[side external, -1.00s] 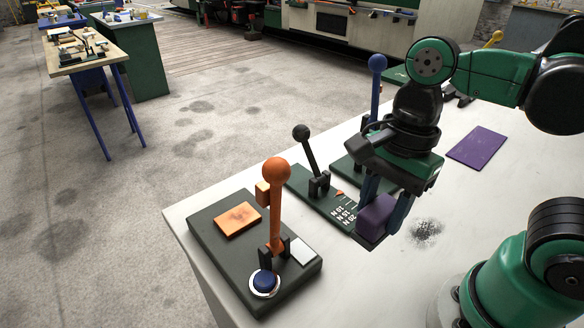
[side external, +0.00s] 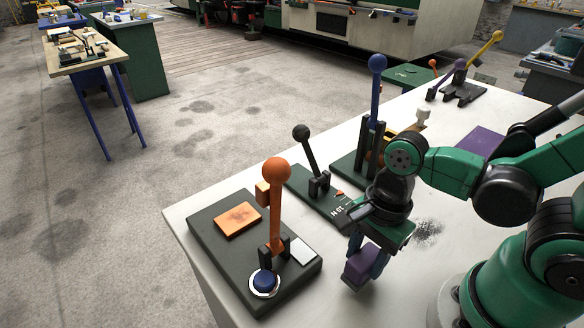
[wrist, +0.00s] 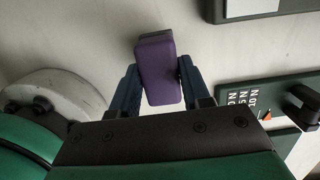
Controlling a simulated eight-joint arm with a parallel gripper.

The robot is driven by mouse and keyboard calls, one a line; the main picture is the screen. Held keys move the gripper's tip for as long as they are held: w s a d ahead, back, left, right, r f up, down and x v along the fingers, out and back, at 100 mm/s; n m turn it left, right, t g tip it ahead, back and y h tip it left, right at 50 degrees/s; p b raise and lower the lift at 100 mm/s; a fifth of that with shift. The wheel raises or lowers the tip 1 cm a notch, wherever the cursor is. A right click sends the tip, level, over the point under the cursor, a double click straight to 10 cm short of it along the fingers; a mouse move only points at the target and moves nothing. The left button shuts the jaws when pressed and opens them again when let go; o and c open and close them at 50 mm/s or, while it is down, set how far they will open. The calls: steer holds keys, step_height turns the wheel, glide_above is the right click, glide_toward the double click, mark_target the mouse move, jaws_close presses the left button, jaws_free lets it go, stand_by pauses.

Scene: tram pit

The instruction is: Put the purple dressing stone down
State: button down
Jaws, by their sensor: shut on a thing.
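The purple dressing stone (side external: 362,264) is a small block with a dark grey layer on one face. My gripper (side external: 368,262) is shut on it and holds it over the white bench top, near the bench's front edge. In the wrist view the stone (wrist: 158,72) sits between the two dark blue fingers of my gripper (wrist: 158,88), tilted slightly. I cannot tell whether its underside touches the bench. A flat purple mat (side external: 481,142) lies farther back on the bench, partly hidden behind my arm.
An orange-knobbed lever stands on a dark base (side external: 232,262) at left. A black-knobbed lever (side external: 308,150) and a blue-knobbed lever (side external: 376,90) stand behind the stone. Yellow and purple levers (side external: 470,80) stand at the back. A dark smudge (side external: 428,232) marks bare bench right of my gripper.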

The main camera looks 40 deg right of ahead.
mark_target(374, 249)
steer(key=shift+f, duration=0.85)
steer(key=shift+c, duration=2.1)
jaws_free()
steer(key=shift+r, duration=0.1)
steer(key=shift+d+r, duration=0.9)
steer(key=shift+r, duration=4.85)
steer(key=w+d+n+t+h, duration=0.1)
steer(key=w+d+n+t, duration=0.3)
steer(key=n, duration=1.4)
steer(key=shift+w+f+t+h, duration=0.15)
steer(key=shift+w+t+h, duration=0.25)
steer(key=shift+w+t, duration=1.65)
